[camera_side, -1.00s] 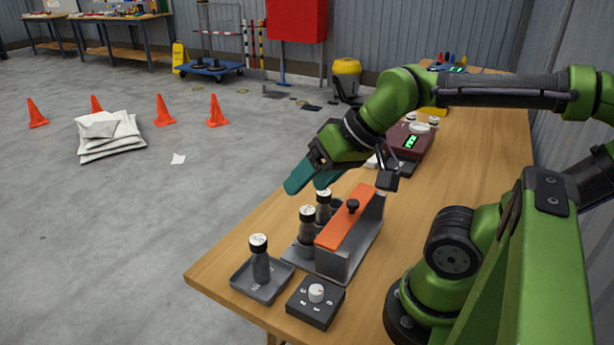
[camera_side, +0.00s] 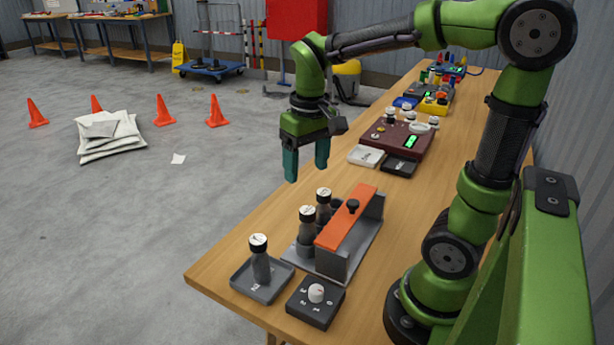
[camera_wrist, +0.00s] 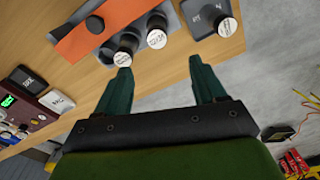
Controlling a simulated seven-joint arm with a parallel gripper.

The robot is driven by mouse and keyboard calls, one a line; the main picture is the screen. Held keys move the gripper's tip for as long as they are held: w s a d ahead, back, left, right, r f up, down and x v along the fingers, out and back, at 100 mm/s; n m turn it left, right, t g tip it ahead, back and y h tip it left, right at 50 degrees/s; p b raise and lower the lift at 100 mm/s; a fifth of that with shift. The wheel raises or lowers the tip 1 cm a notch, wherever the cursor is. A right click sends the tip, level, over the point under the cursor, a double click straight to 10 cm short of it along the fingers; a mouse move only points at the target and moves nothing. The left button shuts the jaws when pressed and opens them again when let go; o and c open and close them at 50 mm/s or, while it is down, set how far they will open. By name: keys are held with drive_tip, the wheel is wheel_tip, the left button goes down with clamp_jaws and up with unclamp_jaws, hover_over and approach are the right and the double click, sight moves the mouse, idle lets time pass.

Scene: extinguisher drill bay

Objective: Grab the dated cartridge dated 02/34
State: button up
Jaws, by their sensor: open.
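Two dark cartridges with white printed caps, a nearer one (camera_side: 307,235) and a farther one (camera_side: 324,207), stand upright in a grey rack (camera_side: 336,262) beside its orange bar (camera_side: 347,218). A third cartridge (camera_side: 261,264) stands upright in a grey tray (camera_side: 244,283). In the wrist view their caps show as the farther rack cap (camera_wrist: 122,59), nearer rack cap (camera_wrist: 157,39) and tray cap (camera_wrist: 227,27). The dates are too small to read. My gripper (camera_side: 306,170) is open and empty, fingers pointing down, above and behind the rack. It also shows in the wrist view (camera_wrist: 160,66).
A black dial box (camera_side: 316,302) sits at the front beside the tray. Beyond the rack are a white tray (camera_side: 367,156), a black tray (camera_side: 399,167) and a maroon device (camera_side: 399,138) with a green display. Bare tabletop lies between the rack and these trays.

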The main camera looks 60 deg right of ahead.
approach(308, 226)
drive_tip(key=shift+g, duration=0.3)
drive_tip(key=f, duration=0.5)
drive_tip(key=shift+w+d+f, duration=0.15)
drive_tip(key=shift+w+d, duration=0.15)
drive_tip(key=shift+d, duration=0.1)
drive_tip(key=shift+w+f, duration=0.2)
drive_tip(key=shift+f, duration=2.65)
clamp_jaws()
